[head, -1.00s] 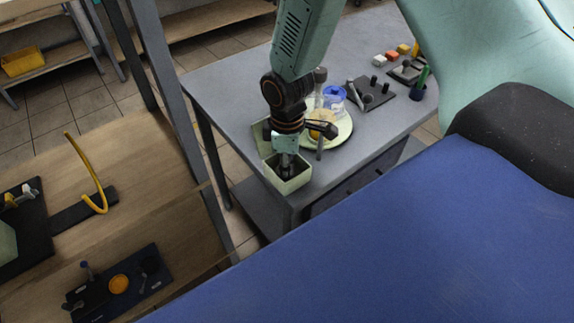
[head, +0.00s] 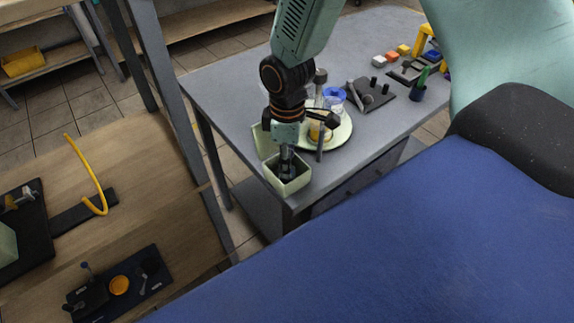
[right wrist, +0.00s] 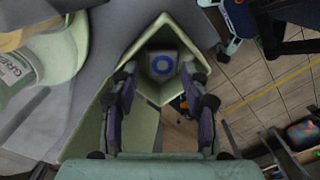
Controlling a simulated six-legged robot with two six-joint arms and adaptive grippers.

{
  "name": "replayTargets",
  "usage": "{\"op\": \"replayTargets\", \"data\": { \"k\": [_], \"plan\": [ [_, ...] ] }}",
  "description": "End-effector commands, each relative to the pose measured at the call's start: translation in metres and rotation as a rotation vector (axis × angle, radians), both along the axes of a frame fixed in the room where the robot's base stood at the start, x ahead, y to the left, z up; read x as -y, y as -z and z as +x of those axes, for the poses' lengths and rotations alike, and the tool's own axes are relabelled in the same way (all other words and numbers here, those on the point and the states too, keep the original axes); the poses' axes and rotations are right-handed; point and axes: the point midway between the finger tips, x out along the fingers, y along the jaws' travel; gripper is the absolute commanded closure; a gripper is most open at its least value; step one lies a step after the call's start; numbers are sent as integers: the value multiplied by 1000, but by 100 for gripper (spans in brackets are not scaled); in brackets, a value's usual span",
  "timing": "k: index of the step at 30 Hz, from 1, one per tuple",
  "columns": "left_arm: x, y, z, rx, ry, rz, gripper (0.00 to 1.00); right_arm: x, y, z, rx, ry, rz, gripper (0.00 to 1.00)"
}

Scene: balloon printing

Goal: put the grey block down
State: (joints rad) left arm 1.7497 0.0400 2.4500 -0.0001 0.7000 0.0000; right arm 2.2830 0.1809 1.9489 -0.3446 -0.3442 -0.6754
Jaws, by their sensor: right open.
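The grey block (right wrist: 163,65) shows in the right wrist view as a pale grey square with a blue ring on its face. It lies inside a small pale green box (right wrist: 148,32). The box (head: 292,188) stands at the near corner of the grey table in the head view, where the block is hidden. My right gripper (head: 287,172) points down into the box's opening. In the right wrist view my right gripper (right wrist: 163,80) is open, its two fingers apart on either side of the block. My left gripper is not in view.
A pale green plate (head: 337,138) stands just behind the box, with a clear blue-topped container (head: 334,97) by it. A dark holder with pegs (head: 375,93) and small coloured blocks (head: 391,55) are further back. The table's left part is clear.

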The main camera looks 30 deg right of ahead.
Motion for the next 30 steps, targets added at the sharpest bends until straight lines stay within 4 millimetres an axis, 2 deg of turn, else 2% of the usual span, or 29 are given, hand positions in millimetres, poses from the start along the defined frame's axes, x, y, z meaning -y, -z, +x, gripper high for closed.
{"op": "replayTargets", "data": {
  "k": [1,6,12,18,30],
  "plan": [
    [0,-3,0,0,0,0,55,0,-14,2,6,1,0,54],
    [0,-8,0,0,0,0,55,0,-49,1,4,1,0,54],
    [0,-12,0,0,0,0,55,0,-78,1,1,-1,0,54],
    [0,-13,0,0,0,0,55,1,-89,0,-1,0,0,54],
    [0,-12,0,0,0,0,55,0,-86,-1,-3,4,1,54]
  ]
}}
